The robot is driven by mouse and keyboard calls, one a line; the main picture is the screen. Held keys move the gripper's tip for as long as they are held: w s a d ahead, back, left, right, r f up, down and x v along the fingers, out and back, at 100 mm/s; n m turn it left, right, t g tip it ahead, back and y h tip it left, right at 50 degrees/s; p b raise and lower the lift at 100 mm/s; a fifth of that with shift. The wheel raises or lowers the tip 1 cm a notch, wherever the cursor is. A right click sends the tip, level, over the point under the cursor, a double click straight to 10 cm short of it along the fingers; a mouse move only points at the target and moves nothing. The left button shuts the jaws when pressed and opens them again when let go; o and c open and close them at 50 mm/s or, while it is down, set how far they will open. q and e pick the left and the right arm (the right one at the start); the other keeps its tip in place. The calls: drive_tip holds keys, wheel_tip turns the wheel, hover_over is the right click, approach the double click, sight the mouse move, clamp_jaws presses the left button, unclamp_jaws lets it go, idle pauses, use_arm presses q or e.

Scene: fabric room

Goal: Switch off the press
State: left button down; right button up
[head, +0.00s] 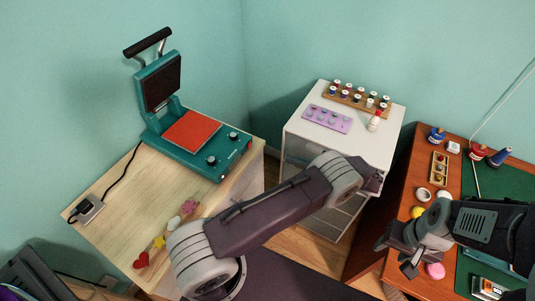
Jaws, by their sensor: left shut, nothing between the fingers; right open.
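The teal press (169,140) stands on the pale wooden table at the left. Its dark upper plate (161,84) is raised, with the handle up, and a red pad (192,130) covers the lower plate. Two dark knobs show on its front panel, one at the left (211,160) and one at the right (233,136). Small markings on the front edge are too small to read. My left gripper (374,182) is shut and empty, beside the white cabinet and well right of the press. My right gripper (396,254) is open and empty over the brown desk's left edge.
A black cord runs from the press to a socket block (89,208). Small colourful shapes (159,242) lie along the table's front. The white cabinet (300,131) holds a spool rack (357,98) and a purple tray (327,117). The brown desk (425,160) carries several small items.

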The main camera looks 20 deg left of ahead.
sight(250, 145)
use_arm(q)
drive_tip(key=shift+d, duration=0.25)
drive_tip(key=p+x, duration=0.1)
drive_tip(key=x, duration=0.7)
drive_tip(key=r+p+x, duration=0.1)
drive_tip(key=x, duration=0.4)
drive_tip(key=shift+a+p, duration=0.1)
drive_tip(key=shift+p, duration=0.25)
drive_tip(key=shift+a, duration=0.5)
